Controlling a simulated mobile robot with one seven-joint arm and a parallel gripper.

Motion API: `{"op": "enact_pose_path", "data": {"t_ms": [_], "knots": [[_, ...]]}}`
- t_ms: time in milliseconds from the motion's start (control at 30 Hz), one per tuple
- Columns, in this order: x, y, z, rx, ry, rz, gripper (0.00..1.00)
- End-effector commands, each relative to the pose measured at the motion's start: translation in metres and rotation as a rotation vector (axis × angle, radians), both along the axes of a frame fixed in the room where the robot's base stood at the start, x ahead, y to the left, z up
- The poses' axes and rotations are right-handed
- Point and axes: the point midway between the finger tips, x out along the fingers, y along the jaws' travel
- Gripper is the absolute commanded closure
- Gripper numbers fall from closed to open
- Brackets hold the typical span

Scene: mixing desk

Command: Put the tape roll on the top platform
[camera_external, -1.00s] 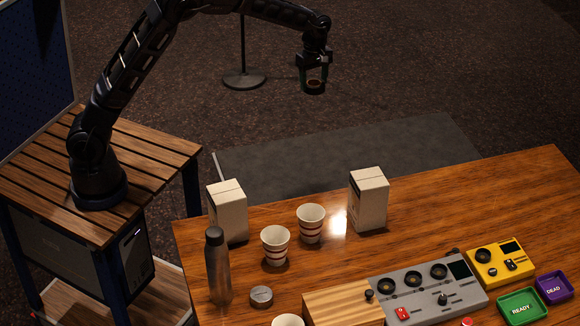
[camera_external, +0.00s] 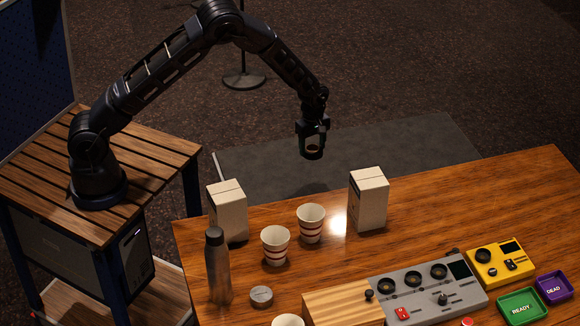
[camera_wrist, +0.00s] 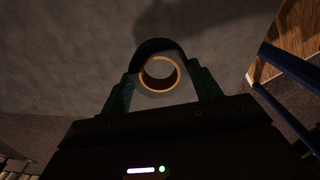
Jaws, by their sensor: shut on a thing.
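My gripper (camera_external: 312,140) is shut on the tape roll (camera_external: 312,154), a dark ring with a tan inner core. It holds the roll in the air beyond the desk's far edge, above the grey floor mat. In the wrist view the tape roll (camera_wrist: 160,54) sits between the two green-tinted fingers (camera_wrist: 161,90), its open hole facing the camera. I cannot tell for certain which surface is the top platform; a raised light-wood block (camera_external: 335,303) stands on the desk beside the grey mixing panel.
Two white cartons (camera_external: 368,200) and striped paper cups (camera_external: 311,224) stand near the desk's far edge. A metal bottle (camera_external: 217,268) and a small grey disc (camera_external: 261,296) are at the left. A grey panel (camera_external: 425,300), yellow box (camera_external: 497,262), green tray (camera_external: 521,306) and purple tray (camera_external: 554,288) fill the right.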

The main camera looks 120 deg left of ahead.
Motion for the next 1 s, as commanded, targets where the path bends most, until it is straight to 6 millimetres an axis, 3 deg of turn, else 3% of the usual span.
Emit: {"op": "enact_pose_path", "data": {"t_ms": [100, 500, 867, 1000], "knots": [[-0.001, 0.0, -0.028, -0.003, 0.003, 0.002, 0.6], [-0.001, 0.0, -0.109, -0.002, 0.001, 0.001, 0.6], [-0.001, 0.0, -0.136, -0.002, 0.001, 0.0, 0.6], [-0.001, 0.0, -0.155, -0.001, 0.002, 0.0, 0.6]]}}
